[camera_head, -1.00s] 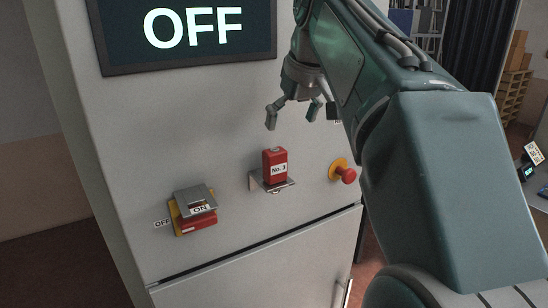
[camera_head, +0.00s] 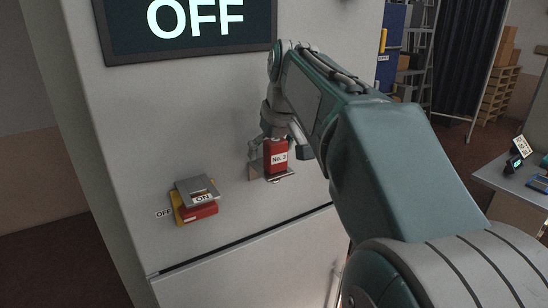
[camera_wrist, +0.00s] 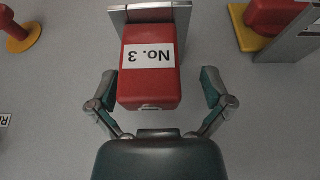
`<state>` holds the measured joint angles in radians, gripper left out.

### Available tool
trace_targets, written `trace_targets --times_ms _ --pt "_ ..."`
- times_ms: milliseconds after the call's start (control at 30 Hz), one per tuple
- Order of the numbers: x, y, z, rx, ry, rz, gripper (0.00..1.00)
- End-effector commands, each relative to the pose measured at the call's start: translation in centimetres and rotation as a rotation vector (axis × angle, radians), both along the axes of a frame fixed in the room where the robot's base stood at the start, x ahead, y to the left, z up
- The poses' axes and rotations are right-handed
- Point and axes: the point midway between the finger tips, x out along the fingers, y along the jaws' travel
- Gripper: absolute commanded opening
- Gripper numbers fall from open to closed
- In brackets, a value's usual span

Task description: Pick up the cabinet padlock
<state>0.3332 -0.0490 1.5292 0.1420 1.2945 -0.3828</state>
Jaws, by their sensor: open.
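The red padlock (camera_head: 276,160), with a white "No. 3" label, stands on a small metal bracket (camera_head: 274,179) on the grey cabinet front. In the wrist view the padlock (camera_wrist: 150,82) appears upside down, between the two fingers. My gripper (camera_head: 268,148) is at the padlock in the head view, with one finger showing beside its left side. In the wrist view my gripper (camera_wrist: 158,92) is open, with a finger apart from the padlock on each side. The padlock's shackle does not show clearly.
Left of the bracket is a red and yellow switch (camera_head: 197,211) with a grey cover and ON and OFF labels. A dark OFF screen (camera_head: 190,35) is above. A red knob on a yellow base (camera_wrist: 18,35) shows in the wrist view. A table (camera_head: 510,195) stands at right.

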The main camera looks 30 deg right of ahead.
Motion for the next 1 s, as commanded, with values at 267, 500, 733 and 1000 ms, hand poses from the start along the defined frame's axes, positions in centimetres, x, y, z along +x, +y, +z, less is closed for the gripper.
trace_targets --times_ms 267,500,733,1000 --pt "0.0 -0.7 0.0 0.004 0.001 -0.003 0.20" --pt "0.0 -0.4 -0.1 0.002 0.002 -0.001 0.07" --pt "0.0 -0.4 0.3 0.003 0.002 -0.001 0.07" --pt "-0.2 -0.2 3.6 0.001 -0.003 -0.002 0.07"
